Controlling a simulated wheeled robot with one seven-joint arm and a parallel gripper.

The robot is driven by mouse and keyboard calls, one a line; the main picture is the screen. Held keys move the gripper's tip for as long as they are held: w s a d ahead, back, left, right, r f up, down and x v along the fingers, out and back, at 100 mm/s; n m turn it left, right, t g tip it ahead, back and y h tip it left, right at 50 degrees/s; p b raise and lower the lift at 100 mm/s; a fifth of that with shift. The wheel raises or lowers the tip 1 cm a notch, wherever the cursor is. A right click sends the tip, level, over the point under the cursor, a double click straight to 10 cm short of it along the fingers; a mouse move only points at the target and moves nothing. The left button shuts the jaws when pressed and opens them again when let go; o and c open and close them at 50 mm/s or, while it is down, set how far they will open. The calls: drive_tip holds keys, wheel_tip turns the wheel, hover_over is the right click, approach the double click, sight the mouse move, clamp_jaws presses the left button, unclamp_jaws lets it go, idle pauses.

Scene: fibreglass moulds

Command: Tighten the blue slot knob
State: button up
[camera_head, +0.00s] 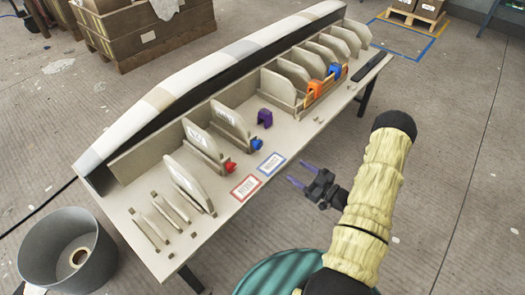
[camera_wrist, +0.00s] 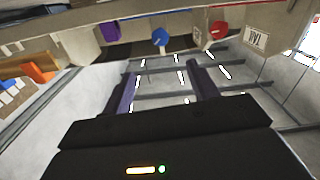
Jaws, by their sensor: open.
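The blue knob (camera_head: 256,145) sits low on the front end of a slot with an upright panel, near a blue-bordered label (camera_head: 272,163). It also shows in the wrist view (camera_wrist: 160,37), roughly ahead of the gap between my fingers. A red knob (camera_head: 229,167) sits on the neighbouring slot to the left; in the wrist view the red knob (camera_wrist: 218,30) is right of the blue one. My gripper (camera_head: 299,173), with two purple fingers, is open and empty. It is off the bench's front edge, apart from both knobs.
The long bench (camera_head: 215,208) carries several upright panels. A purple clamp-like piece (camera_head: 265,117) stands right of the blue knob. Orange (camera_head: 315,88) and blue (camera_head: 336,69) pieces are farther right. A red-bordered label (camera_head: 246,187) lies at the front. A grey bin (camera_head: 68,250) stands lower left.

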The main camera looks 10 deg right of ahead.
sight(261, 147)
drive_tip(key=b+x, duration=0.2)
drive_tip(key=x, duration=1.5)
drive_tip(key=shift+w+a+b, duration=0.15)
drive_tip(key=shift+w+b, duration=0.05)
drive_tip(key=shift+b, duration=0.1)
drive_tip(key=shift+c, duration=0.5)
drive_tip(key=c, duration=0.9)
drive_tip(key=shift+m, duration=0.4)
drive_tip(key=m+p, duration=0.1)
drive_tip(key=m, duration=0.2)
drive_tip(key=shift+s+m+p, duration=0.1)
drive_tip(key=shift+m+p, duration=0.4)
drive_tip(key=shift+m, duration=1.6)
drive_tip(key=shift+f, duration=0.1)
